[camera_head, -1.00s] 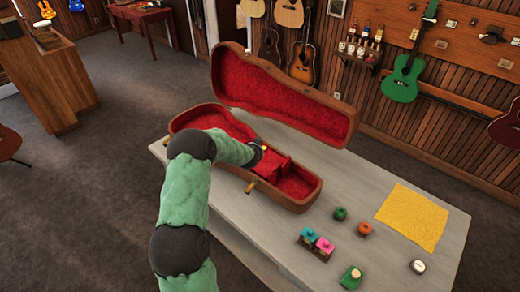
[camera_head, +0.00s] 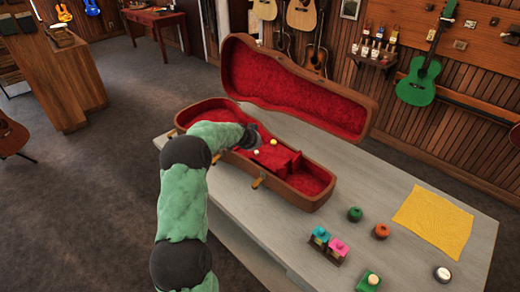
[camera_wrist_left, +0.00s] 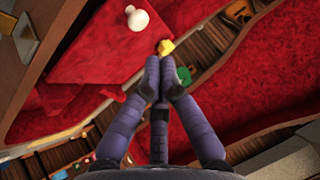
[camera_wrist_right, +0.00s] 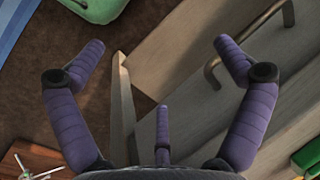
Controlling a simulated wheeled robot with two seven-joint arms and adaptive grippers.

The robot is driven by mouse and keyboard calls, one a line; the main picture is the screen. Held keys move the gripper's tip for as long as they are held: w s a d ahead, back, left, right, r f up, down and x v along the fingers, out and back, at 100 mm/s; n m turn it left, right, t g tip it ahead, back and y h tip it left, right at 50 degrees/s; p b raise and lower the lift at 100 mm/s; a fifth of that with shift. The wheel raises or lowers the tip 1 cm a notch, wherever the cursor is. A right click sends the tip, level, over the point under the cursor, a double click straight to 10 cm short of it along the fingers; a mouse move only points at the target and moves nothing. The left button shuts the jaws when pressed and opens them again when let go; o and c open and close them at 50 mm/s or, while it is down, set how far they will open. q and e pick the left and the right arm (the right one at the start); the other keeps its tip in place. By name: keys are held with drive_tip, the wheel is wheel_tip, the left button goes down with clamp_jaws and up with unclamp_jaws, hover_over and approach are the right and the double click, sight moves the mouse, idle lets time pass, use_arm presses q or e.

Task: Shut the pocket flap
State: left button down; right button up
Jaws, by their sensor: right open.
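The open instrument case (camera_head: 270,190) has a red lining and lies on the grey table. A red pocket flap (camera_head: 274,156) shows inside it, with a white knob on it (camera_head: 257,153); the left wrist view also shows the flap (camera_wrist_left: 95,50) and its knob (camera_wrist_left: 137,18). I cannot tell the flap's exact tilt. A small yellow thing (camera_wrist_left: 166,47) lies just beyond my left fingertips. My left gripper (camera_wrist_left: 160,62) is inside the case beside the flap, its fingers drawn together with nothing seen between them. My right gripper (camera_wrist_right: 160,48) is open and empty, outside the head view.
The case's raised lid (camera_head: 295,85) stands behind the pocket. A metal handle (camera_wrist_right: 245,45) is near my right gripper.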

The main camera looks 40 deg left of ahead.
use_arm(q)
drive_tip(key=shift+w+a+f+b, duration=0.1)
drive_tip(key=shift+a+f+b, duration=0.3)
drive_tip(key=shift+f+b, duration=0.6)
drive_tip(key=shift+a+f+b, duration=0.4)
drive_tip(key=shift+f+b, duration=0.05)
drive_tip(key=shift+b, duration=1.05)
wheel_tip(320, 180, up, 5)
drive_tip(key=p, duration=0.2)
drive_tip(key=shift+w+d+f+p, duration=0.15)
drive_tip(key=shift+f+p, duration=0.05)
drive_tip(key=shift+p, duration=0.2)
drive_tip(key=a+v, duration=0.1)
drive_tip(key=v, duration=0.8)
drive_tip(key=shift+s+a+r, duration=0.2)
drive_tip(key=shift+s+a, duration=0.15)
drive_tip(key=shift+a, duration=0.05)
